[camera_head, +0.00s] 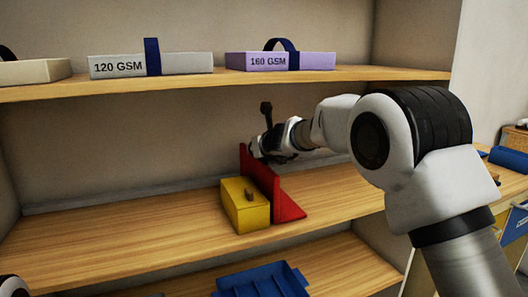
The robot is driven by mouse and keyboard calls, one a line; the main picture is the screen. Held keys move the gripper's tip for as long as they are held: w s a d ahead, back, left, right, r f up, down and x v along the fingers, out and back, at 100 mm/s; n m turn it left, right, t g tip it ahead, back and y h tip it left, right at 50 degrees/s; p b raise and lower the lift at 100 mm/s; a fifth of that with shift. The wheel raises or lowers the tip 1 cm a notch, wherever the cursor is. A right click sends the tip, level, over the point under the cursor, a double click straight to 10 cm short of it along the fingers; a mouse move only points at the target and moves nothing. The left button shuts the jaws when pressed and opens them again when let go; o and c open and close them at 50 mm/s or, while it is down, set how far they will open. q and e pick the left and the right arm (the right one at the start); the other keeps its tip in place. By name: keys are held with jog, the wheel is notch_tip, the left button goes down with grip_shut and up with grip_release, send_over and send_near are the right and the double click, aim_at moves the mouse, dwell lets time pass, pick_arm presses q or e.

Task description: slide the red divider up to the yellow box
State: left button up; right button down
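The red divider (262,178) stands upright on the middle shelf, its flat red foot reaching to the right. The yellow box (240,212), with a brown knob on its lid, sits just left of the divider. The two look touching or almost touching; I cannot tell whether a thin gap is left. My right gripper (262,149) is at the upper back edge of the divider, its arm reaching in from the right. Its fingertips are small and partly hidden by the divider, so its opening and any contact are unclear. My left gripper is out of view.
The upper shelf holds a white box marked 120 GSM (150,65), a purple box marked 160 GSM (280,61) and a cream box (34,71). A blue tray (262,284) sits on the lower shelf. The middle shelf is clear left of the yellow box.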

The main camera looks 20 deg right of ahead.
jog(key=c, duration=1.1)
grip_release()
jog(key=shift+f, duration=0.1)
jog(key=shift+c, duration=0.2)
jog(key=shift+w+f, duration=0.1)
jog(key=shift+w, duration=0.1)
jog(key=shift+s, duration=0.1)
notch_tip(320, 180, up, 5)
send_over(272, 171)
jog(key=shift+f, duration=0.15)
jog(key=shift+f, duration=0.1)
